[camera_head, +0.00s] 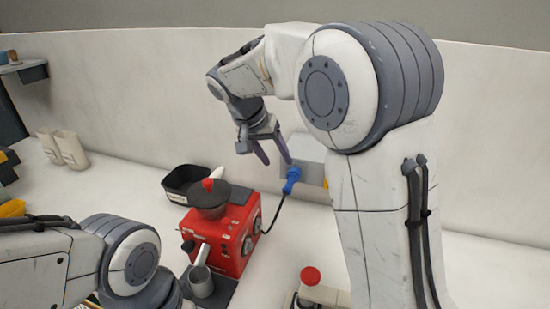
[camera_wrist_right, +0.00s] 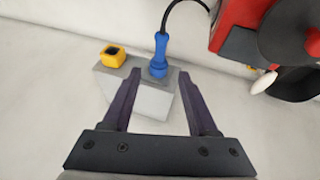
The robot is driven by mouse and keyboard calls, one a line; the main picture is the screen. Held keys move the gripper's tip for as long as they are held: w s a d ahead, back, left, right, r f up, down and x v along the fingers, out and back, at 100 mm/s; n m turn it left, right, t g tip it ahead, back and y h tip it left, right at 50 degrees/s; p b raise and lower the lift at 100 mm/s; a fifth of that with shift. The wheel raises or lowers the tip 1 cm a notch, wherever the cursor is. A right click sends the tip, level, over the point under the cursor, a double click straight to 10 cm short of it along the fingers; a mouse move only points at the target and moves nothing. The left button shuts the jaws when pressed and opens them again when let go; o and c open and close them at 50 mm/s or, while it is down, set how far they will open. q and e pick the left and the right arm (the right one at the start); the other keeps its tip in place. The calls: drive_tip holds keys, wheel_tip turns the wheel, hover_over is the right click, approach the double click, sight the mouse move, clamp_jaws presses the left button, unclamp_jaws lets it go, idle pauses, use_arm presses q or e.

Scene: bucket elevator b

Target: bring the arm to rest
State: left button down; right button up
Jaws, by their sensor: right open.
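My right gripper (camera_head: 273,151) hangs from my right arm in the head view, pointing down with its fingers apart. In the right wrist view the open fingers (camera_wrist_right: 162,102) have nothing between them at their tips. Beyond them a blue plug (camera_wrist_right: 160,55) stands upright on a grey box (camera_wrist_right: 148,98), apart from the gripper as far as I can tell. The blue plug (camera_head: 292,178) also shows just below the right gripper in the head view. My left arm comes in at the lower left, but its gripper is out of view.
A red machine (camera_head: 232,240) with a dark round top stands left of the plug, joined to it by a black cable. A metal cup (camera_head: 201,281) sits at its front, a black bin (camera_head: 180,183) behind it. A yellow socket (camera_wrist_right: 113,56) is on the box.

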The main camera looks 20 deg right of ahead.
drive_tip(key=s+a+f+n+y, duration=0.2)
drive_tip(key=s+a+f+n, duration=0.1)
drive_tip(key=s, duration=0.7)
drive_tip(key=s+a+f+n+g+y+b, duration=0.1)
drive_tip(key=s+a+f+n, duration=0.3)
drive_tip(key=s, duration=0.6)
drive_tip(key=s+a+f+n+g+y, duration=0.1)
drive_tip(key=s+a+f+n+y, duration=0.2)
drive_tip(key=s+a+n, duration=0.4)
drive_tip(key=s, duration=0.3)
drive_tip(key=shift+f, duration=0.35)
drive_tip(key=shift+a, duration=0.1)
